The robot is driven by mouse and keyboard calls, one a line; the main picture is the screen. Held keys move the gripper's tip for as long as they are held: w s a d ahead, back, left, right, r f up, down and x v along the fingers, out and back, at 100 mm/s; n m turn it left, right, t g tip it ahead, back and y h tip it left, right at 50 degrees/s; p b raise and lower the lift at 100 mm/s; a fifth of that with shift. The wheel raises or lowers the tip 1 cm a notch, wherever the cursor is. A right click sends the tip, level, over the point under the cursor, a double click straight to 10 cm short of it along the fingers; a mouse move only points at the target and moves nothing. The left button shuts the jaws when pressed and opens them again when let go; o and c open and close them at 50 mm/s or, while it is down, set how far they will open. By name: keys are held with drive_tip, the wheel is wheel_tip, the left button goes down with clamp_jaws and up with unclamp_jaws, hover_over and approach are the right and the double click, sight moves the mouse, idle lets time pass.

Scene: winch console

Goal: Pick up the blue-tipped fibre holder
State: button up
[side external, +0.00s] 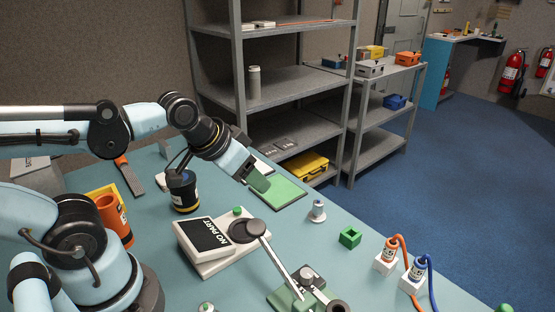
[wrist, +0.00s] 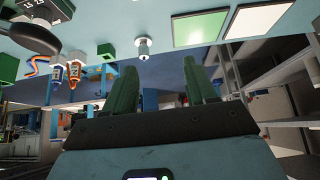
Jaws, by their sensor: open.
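The blue-tipped fibre holder (side external: 416,270) stands upright in a white block near the front right edge of the teal bench, with a blue cable curving from its top. An orange-tipped one (side external: 389,252) stands just left of it. Both also appear at the left of the wrist view, blue (wrist: 57,75) and orange (wrist: 79,73), where the picture is upside down. My gripper (side external: 260,182) has green fingers and hangs over the green mat, well left of the holder. The wrist view shows its fingers (wrist: 160,84) spread with nothing between them.
A green square block (side external: 350,237) and a small silver post (side external: 317,211) stand between my gripper and the holders. Grey shelves (side external: 290,97) stand behind the bench.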

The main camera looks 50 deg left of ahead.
drive_tip(key=w+d+r+n+g, duration=0.2)
drive_tip(key=w+r+g, duration=0.15)
drive_tip(key=w, duration=0.45)
drive_tip(key=n+g, duration=0.1)
drive_tip(key=g, duration=0.3)
hover_over(319, 202)
wheel_tip(319, 202, down, 5)
drive_tip(key=shift+t, duration=0.25)
wheel_tip(319, 202, down, 12)
drive_tip(key=shift+s, duration=0.1)
drive_tip(key=c, duration=0.7)
drive_tip(key=shift+r, duration=0.1)
